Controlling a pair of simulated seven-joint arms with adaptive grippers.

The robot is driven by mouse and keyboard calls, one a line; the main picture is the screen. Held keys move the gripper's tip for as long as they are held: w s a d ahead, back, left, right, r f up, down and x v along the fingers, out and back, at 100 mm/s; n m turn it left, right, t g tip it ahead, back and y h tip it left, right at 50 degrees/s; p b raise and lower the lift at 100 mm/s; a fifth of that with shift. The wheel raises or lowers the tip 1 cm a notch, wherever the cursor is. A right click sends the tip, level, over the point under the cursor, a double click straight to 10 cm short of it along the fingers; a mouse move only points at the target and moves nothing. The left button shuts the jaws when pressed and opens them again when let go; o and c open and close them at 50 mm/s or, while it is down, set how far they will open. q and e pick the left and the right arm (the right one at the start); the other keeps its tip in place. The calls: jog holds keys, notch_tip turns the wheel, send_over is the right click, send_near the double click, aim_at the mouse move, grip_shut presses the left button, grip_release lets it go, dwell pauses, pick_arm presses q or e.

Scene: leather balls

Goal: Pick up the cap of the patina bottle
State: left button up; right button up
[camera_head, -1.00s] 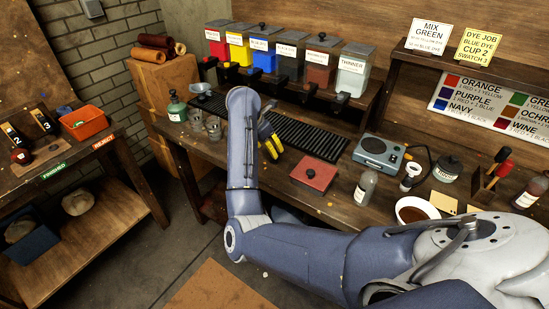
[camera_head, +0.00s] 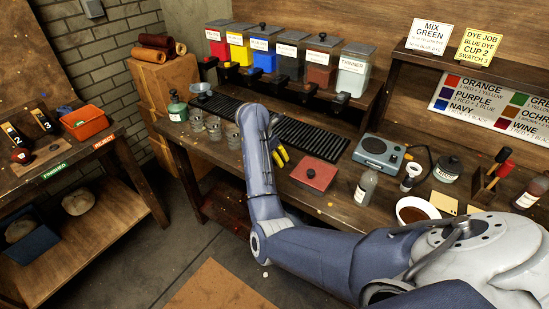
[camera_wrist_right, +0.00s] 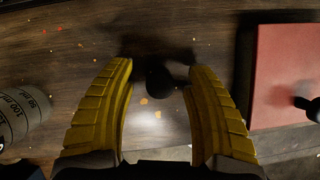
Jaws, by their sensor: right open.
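My right gripper (camera_head: 280,156) hangs over the bench between the measuring cups and the red pad, partly hidden by my forearm. In the right wrist view its yellow fingers (camera_wrist_right: 161,110) are apart. A small dark rounded piece (camera_wrist_right: 159,82), seemingly the cap, shows between them over the bench top; contact cannot be told. In the head view this piece is hidden behind my arm. A green bottle (camera_head: 177,109) with a white label stands at the bench's left end; its label is too small to read, so I cannot tell whether it is the patina bottle. My left gripper is not in view.
Several clear measuring cups (camera_head: 214,129) stand left of my arm; one (camera_wrist_right: 22,118) is close to the left finger. A red pad with a black knob (camera_head: 313,174) lies to the right. A black grate (camera_head: 310,136) and dye containers (camera_head: 289,57) are behind.

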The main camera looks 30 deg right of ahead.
grip_shut()
dwell(0.5)
jog(key=shift+r, duration=0.15)
